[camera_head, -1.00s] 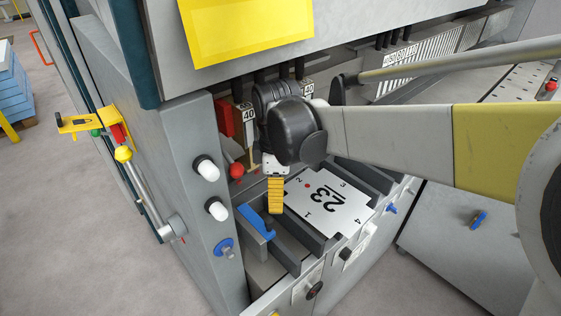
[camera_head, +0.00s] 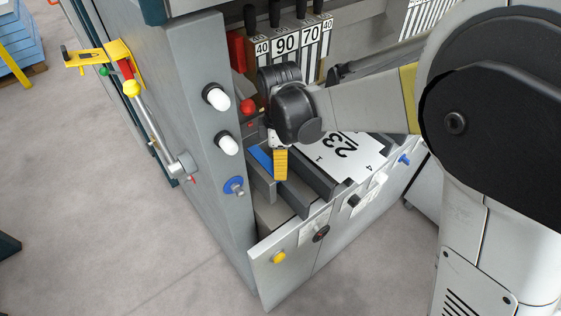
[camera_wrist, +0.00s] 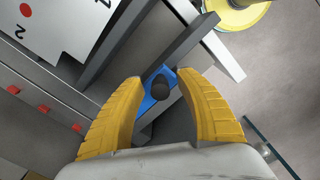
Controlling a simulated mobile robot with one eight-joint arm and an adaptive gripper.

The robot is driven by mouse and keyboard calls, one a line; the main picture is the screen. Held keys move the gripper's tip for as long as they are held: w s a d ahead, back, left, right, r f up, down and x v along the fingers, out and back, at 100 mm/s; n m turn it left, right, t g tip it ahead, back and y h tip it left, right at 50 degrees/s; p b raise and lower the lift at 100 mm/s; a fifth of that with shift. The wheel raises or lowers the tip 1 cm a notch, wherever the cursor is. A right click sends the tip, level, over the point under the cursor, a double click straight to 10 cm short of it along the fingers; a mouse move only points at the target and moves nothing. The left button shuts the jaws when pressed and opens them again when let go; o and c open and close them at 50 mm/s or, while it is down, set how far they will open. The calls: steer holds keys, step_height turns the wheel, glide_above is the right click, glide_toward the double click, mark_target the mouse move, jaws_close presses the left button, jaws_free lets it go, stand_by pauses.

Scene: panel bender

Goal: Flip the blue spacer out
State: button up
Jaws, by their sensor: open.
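The blue spacer (camera_head: 261,158) lies in the slot at the left end of the row of grey rails in the head view, partly hidden by my gripper. In the wrist view the blue spacer (camera_wrist: 147,105) shows between my fingers, with a dark round knob on it. My gripper (camera_head: 280,178) points down over the spacer; its yellow fingers are open. In the wrist view my gripper (camera_wrist: 158,77) has one finger on each side of the spacer and knob. I cannot tell whether either finger touches it.
A white plate marked 123 (camera_head: 352,150) lies right of the spacer. Left of it stands a grey side panel with white knobs (camera_head: 216,98) and a blue knob (camera_head: 234,187). A red ball knob (camera_head: 248,106) is behind. Grey rails (camera_head: 318,178) flank the slot.

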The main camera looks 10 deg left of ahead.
jaws_close()
steer(key=shift+s+a+r+t+h, duration=0.15)
steer(key=shift+s+r+t+h, duration=0.05)
steer(key=shift+t+h, duration=0.35)
jaws_free()
step_height(320, 180, up, 12)
steer(key=s+a, duration=0.1)
stand_by(0.4)
